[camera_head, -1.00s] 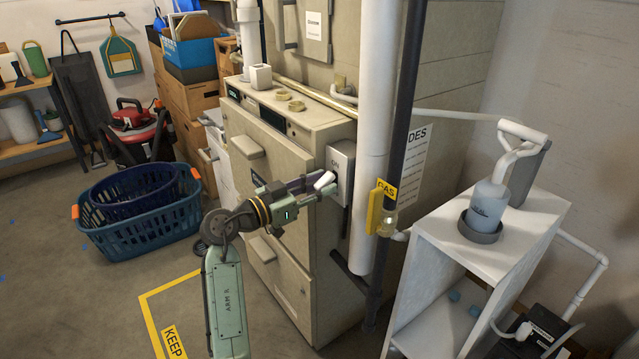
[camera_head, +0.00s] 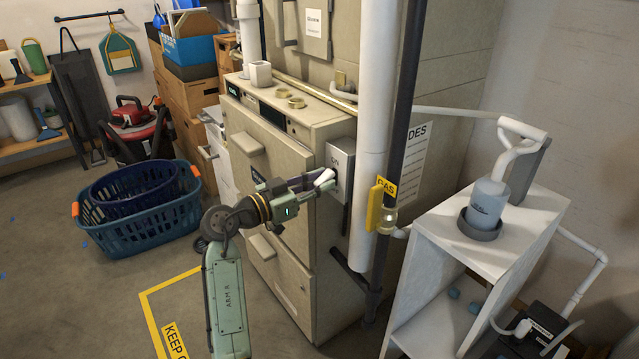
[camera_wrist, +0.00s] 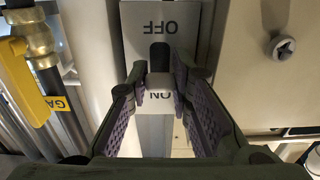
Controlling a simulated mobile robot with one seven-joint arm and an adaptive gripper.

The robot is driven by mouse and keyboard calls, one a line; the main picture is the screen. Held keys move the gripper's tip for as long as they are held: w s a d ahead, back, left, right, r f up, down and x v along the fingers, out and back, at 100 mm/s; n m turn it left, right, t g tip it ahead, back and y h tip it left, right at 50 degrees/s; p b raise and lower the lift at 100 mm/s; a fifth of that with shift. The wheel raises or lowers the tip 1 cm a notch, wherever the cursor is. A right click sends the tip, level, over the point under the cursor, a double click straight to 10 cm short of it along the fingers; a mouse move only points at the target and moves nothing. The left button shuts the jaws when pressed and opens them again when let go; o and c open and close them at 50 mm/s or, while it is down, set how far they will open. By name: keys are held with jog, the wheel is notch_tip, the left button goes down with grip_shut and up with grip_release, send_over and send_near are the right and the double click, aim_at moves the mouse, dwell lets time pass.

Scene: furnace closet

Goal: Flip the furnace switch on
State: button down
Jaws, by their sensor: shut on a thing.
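The furnace switch is a grey box (camera_head: 342,158) on the right side of the beige furnace (camera_head: 285,165). In the wrist view its plate (camera_wrist: 135,22) reads upside down, with OFF at the top of the picture and ON below. A dark slot (camera_wrist: 160,56) lies between the labels. The grey switch lever (camera_wrist: 160,80) stands out from it, at the ON label's side in this picture. My gripper (camera_head: 326,181) is at the box; in the wrist view its purple-padded fingers (camera_wrist: 160,92) are shut around the lever's end. The fingers partly hide the lever.
A white vertical pipe (camera_head: 374,130), a dark pipe (camera_head: 402,120) and a yellow gas tag (camera_head: 376,204) stand just right of the switch. A white shelf stand (camera_head: 430,235) is farther right. Laundry baskets (camera_head: 150,225) sit on the floor at left.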

aim_at(325, 175)
jog(key=shift+r, duration=0.15)
jog(key=r+g+y+p, duration=0.1)
jog(key=p, duration=0.1)
jog(key=r+g+y+p, duration=0.1)
jog(key=y+p, duration=0.1)
jog(key=shift+s+a+r, duration=0.1)
jog(key=shift+s+a, duration=0.05)
jog(key=shift+a, duration=0.05)
jog(key=r+g+y+p, duration=0.1)
jog(key=y+p, duration=0.1)
jog(key=p, duration=0.1)
jog(key=g+y+p, duration=0.2)
jog(key=p, duration=0.1)
jog(key=shift+r, duration=0.35)
jog(key=y+p, duration=0.1)
jog(key=g+p, duration=0.1)
jog(key=shift+d+r+y+p, duration=0.2)
jog(key=shift+r+y+p, duration=0.05)
jog(key=shift+y+p, duration=0.15)
jog(key=shift+w+g+y+p, duration=0.2)
jog(key=shift+g+y+p, duration=0.1)
jog(key=shift+g, duration=0.1)
jog(key=c, duration=1.7)
grip_release()
